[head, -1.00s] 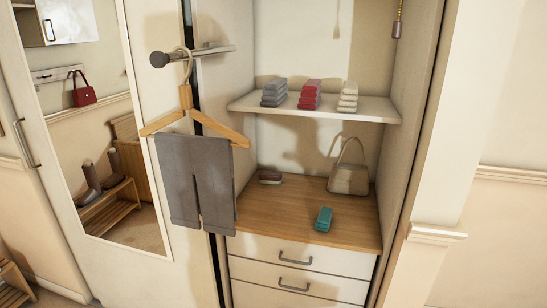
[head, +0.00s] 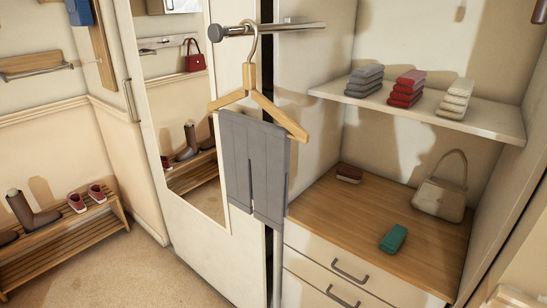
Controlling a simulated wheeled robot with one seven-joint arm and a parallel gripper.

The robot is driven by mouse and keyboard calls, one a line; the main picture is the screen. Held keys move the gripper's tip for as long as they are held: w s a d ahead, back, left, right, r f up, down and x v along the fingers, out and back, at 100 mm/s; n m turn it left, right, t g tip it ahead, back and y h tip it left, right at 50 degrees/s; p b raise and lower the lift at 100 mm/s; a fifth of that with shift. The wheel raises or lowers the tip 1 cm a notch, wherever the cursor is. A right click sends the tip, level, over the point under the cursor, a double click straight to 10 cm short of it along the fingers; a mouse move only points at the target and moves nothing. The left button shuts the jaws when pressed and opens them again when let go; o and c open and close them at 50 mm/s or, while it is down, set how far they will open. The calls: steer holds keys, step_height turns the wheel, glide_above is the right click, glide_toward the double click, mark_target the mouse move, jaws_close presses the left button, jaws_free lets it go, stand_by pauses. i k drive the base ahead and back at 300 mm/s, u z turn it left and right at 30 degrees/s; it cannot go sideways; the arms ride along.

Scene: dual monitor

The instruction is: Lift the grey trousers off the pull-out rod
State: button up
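The grey trousers (head: 252,165) hang folded over a wooden hanger (head: 262,101) in the head view, left of the open wardrobe. The hanger's metal hook goes over the pull-out rod (head: 285,28), near its knobbed front end. The trousers hang free, with both legs pointing down in front of the mirrored door's edge. My gripper is not in view.
The wardrobe has a shelf (head: 490,120) with grey, red and cream folded stacks. Below, a wooden top (head: 350,215) bears a beige handbag (head: 441,190) and a teal item (head: 393,239), above drawers. A shoe bench (head: 70,240) stands at the left; floor is clear beside it.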

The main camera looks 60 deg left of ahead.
mark_target(255, 152)
steer(key=u, duration=3.4)
steer(key=k, duration=1.15)
steer(key=z, duration=1.05)
steer(key=i, duration=0.7)
steer(key=u, duration=0.05)
